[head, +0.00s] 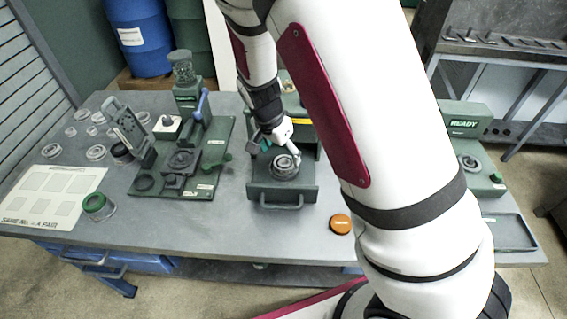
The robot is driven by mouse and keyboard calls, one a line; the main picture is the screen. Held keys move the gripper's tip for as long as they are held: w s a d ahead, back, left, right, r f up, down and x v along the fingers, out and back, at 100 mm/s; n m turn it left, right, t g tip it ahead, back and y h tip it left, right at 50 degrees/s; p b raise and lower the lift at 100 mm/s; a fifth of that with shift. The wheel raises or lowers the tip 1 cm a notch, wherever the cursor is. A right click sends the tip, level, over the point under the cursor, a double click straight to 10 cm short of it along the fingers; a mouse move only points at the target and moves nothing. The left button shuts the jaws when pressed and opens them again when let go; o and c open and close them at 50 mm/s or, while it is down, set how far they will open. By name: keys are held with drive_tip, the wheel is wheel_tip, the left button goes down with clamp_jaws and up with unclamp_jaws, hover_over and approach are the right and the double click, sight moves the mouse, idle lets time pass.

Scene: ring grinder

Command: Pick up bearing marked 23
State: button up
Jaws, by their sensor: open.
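Several metal bearing rings (97,152) lie on the left part of the grey table, but no number on any of them is readable, so I cannot tell which is marked 23. A round metal ring part (284,166) sits on the green drawer-like fixture (262,194) in the middle of the table. My gripper (275,152) is small in view, open, just above and behind this ring part. I cannot tell whether its fingers touch the part. My arm hides some of the table to the right.
A green base plate with fixtures (212,178) stands left of the middle. A white marked sheet (50,198) and a green-rimmed jar (98,207) are at the front left. An orange disc (340,224) lies near the front edge. A "READY" machine (463,122) stands at right.

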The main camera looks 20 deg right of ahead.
sight(285, 165)
drive_tip(key=shift+w+p+x, duration=0.15)
drive_tip(key=shift+x, duration=1.3)
drive_tip(key=shift+w+p+x, duration=0.1)
drive_tip(key=shift+p+x, duration=0.05)
drive_tip(key=shift+x, duration=1.25)
drive_tip(key=c, duration=1.5)
drive_tip(key=shift+o, duration=0.2)
drive_tip(key=shift+r, duration=0.1)
